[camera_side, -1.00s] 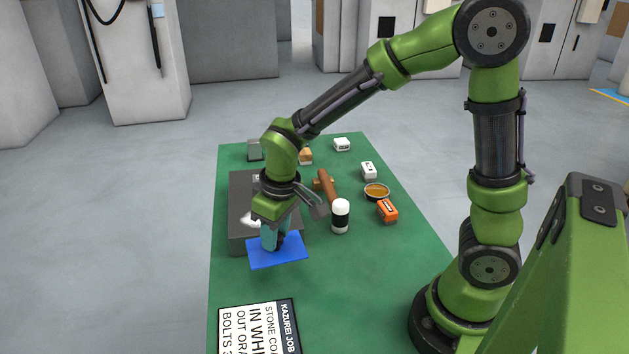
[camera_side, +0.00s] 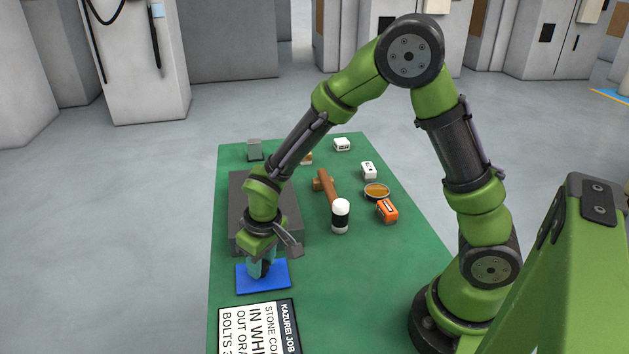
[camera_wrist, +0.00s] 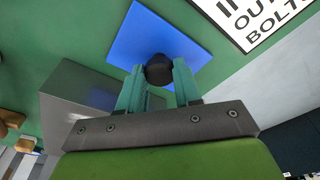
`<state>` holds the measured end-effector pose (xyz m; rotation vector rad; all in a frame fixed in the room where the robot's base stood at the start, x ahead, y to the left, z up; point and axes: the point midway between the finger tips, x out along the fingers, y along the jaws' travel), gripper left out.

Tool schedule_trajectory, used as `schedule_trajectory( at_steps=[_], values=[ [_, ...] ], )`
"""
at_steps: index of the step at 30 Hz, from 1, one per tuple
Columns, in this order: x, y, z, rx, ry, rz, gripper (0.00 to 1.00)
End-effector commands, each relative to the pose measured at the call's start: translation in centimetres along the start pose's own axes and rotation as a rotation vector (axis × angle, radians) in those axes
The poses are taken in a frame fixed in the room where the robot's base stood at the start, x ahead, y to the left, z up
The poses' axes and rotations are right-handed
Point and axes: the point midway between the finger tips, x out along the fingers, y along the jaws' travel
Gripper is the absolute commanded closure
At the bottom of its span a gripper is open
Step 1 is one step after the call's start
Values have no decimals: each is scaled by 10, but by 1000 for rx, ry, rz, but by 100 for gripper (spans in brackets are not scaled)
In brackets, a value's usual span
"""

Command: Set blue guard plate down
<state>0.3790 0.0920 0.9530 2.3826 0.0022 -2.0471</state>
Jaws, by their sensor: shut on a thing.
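The blue guard plate (camera_side: 277,277) is a flat blue sheet with a dark knob on top. It lies flat at or just above the green table, in front of the grey block and behind the printed sign; I cannot tell for sure whether it touches the table. My gripper (camera_side: 262,270) points down over the plate, its teal fingers shut on the dark knob. In the wrist view the blue plate (camera_wrist: 150,38) shows beyond the fingers, and the round black knob (camera_wrist: 159,70) sits between the fingertips of my gripper (camera_wrist: 159,78).
The grey block (camera_side: 290,215) stands right behind the plate. The printed sign (camera_side: 255,328) lies in front. A white and black bottle (camera_side: 340,216), a wooden mallet (camera_side: 327,186), an orange box (camera_side: 387,211) and a round dish (camera_side: 376,191) stand to the right. The green table (camera_side: 340,290) is clear right of the plate.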

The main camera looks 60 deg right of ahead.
Motion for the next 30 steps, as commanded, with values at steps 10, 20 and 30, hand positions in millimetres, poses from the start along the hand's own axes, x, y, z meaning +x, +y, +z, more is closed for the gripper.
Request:
schedule_trajectory(
  at_steps=[10,20,30],
  values=[
    [3,0,0,0,-1,0,46],
    [1,0,0,0,0,0,41],
    [-52,0,-2,1,7,-2,41]
  ],
)
